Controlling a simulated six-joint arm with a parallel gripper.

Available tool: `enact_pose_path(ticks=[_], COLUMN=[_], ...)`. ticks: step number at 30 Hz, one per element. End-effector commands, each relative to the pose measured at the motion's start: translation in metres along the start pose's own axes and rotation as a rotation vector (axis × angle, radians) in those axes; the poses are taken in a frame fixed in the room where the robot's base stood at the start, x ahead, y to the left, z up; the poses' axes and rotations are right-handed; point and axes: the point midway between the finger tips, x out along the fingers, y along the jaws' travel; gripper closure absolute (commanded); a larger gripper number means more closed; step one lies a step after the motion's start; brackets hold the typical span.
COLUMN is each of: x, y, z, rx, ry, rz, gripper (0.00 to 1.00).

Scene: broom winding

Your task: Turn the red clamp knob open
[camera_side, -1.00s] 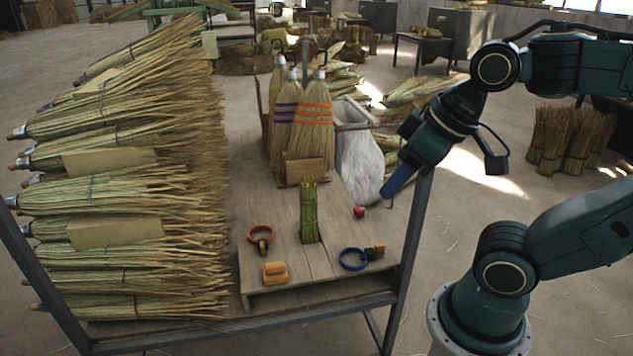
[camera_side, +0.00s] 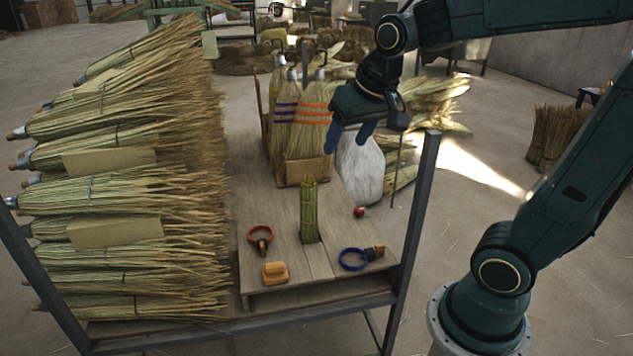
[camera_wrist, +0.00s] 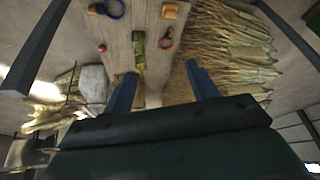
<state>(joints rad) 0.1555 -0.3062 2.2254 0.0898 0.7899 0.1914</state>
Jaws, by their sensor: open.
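The small red knob (camera_side: 359,211) sits near the right edge of the wooden board, to the right of the upright green straw bundle (camera_side: 309,211). In the wrist view the knob (camera_wrist: 102,47) is a small red dot left of the bundle (camera_wrist: 138,50). Its clamp body is too small to make out. My gripper (camera_side: 350,133) is open and empty, high above the board and apart from the knob. Its two blue fingers point down beside the standing brooms in the side view. In the wrist view my gripper (camera_wrist: 162,88) shows its fingers spread wide.
An orange ring clamp (camera_side: 261,238), an orange block (camera_side: 275,272) and a blue ring clamp (camera_side: 354,259) lie at the board's front. Standing brooms (camera_side: 309,125) are at the back. Piled brooms (camera_side: 120,220) fill the left. A metal post (camera_side: 413,230) rises at right.

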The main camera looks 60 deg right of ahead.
Motion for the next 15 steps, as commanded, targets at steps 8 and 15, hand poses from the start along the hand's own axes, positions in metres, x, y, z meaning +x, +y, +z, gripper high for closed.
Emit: enact_pose_path(ticks=[8, 15], x=[0.044, 0.089], y=[0.021, 0.048], z=[-0.055, -0.094], rx=[0.18, 0.332], ry=[-0.017, -0.026], rz=[0.074, 0.139], gripper=[0.42, 0.42])
